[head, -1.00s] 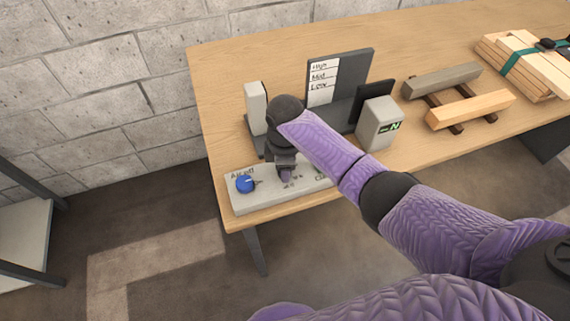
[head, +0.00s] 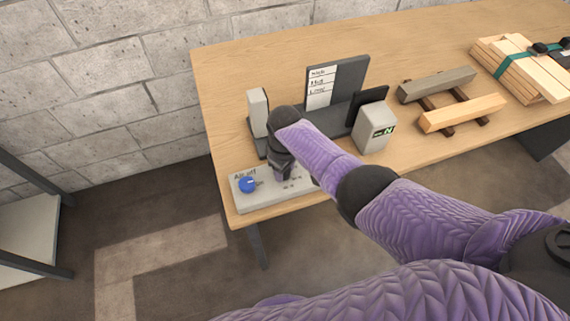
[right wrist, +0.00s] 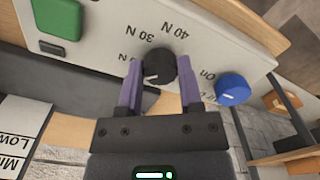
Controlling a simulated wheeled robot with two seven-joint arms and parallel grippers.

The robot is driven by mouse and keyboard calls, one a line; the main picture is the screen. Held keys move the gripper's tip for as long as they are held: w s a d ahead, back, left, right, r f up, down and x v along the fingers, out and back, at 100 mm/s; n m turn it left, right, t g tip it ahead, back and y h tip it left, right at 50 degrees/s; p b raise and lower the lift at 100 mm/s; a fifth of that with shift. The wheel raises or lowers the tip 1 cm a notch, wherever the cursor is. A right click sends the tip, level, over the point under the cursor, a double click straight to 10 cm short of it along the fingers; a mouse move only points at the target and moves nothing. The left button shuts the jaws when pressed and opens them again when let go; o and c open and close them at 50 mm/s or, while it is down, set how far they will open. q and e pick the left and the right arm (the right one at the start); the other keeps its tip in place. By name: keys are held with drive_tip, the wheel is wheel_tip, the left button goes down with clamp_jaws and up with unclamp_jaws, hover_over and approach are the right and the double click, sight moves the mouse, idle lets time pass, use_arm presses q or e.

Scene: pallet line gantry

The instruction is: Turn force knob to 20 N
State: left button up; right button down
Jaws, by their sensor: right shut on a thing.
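The black force knob (right wrist: 158,65) sits on the pale control panel (right wrist: 100,22), with force labels such as 30 N and 40 N around it. A short white mark shows on its lower left part in the right wrist view; I cannot tell exactly which label it meets. My right gripper (right wrist: 160,80) is shut on the knob, one purple finger on each side. In the head view my right gripper (head: 281,173) reaches down to the panel (head: 250,204) and hides the knob. My left gripper is not in view.
A blue air knob (head: 247,184) is close beside the gripper; it also shows in the right wrist view (right wrist: 232,89). A green button (right wrist: 58,18) is on the panel. A grey display box (head: 373,127) and a label stand (head: 335,82) stand behind. Wood pieces (head: 462,112) lie right.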

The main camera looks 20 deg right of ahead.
drive_tip(key=shift+m, duration=1.1)
drive_tip(key=shift+p, duration=0.3)
drive_tip(key=shift+c, duration=1.3)
unclamp_jaws()
wheel_tip(320, 180, up, 10)
drive_tip(key=p, duration=0.6)
